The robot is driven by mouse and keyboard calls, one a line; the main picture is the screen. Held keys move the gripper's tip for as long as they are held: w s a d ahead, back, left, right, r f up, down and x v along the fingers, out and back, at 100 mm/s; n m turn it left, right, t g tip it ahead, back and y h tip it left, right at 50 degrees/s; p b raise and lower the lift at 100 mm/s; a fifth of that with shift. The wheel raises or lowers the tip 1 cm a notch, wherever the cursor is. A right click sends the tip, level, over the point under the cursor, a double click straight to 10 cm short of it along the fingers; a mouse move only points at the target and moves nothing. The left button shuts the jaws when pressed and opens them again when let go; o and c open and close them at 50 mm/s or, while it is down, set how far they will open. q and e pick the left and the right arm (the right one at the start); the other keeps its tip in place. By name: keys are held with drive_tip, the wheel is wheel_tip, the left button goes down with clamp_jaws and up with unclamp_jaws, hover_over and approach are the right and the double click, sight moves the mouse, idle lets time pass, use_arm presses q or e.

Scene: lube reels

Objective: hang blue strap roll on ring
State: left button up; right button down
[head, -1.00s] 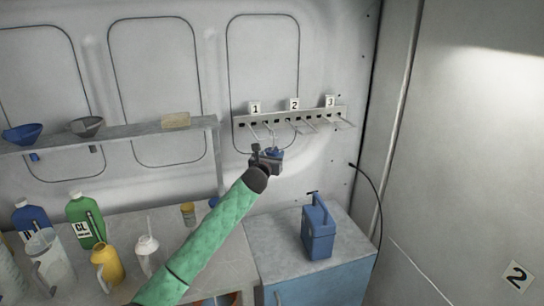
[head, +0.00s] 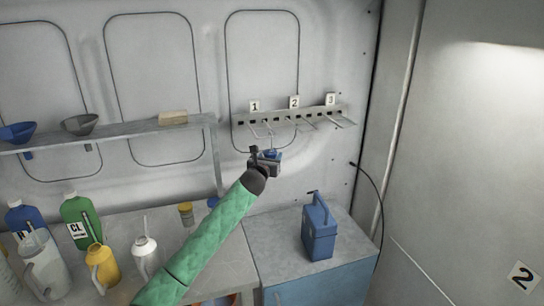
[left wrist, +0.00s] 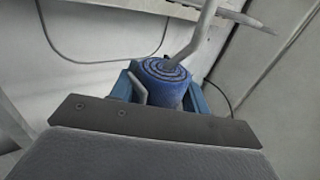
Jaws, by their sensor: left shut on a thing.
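The blue strap roll (left wrist: 165,82) is a spiral-wound cylinder. My left gripper (head: 265,163) is shut on it, just below the hook rail on the back wall; the roll's blue top (head: 271,154) shows above the jaws. In the left wrist view, a bent metal rod (left wrist: 193,40) reaches the middle of the spiral top; I cannot tell if it touches or enters the roll. The rail (head: 290,118) carries several metal prongs and number tags 1 (head: 255,106), 2 (head: 294,102) and 3 (head: 330,99). The roll's lower part is hidden. My right gripper is not in view.
A blue can (head: 318,232) stands on the cabinet (head: 265,232) below right. Bottles and jugs, including a green bottle (head: 80,218), crowd the bench at left. A shelf (head: 130,136) holds two funnels. Wall space right of the gripper is free.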

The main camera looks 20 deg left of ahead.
use_arm(q)
drive_tip(key=shift+w+a+f, duration=0.1)
drive_tip(key=shift+f, duration=0.25)
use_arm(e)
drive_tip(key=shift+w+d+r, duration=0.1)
use_arm(q)
drive_tip(key=o, duration=1.2)
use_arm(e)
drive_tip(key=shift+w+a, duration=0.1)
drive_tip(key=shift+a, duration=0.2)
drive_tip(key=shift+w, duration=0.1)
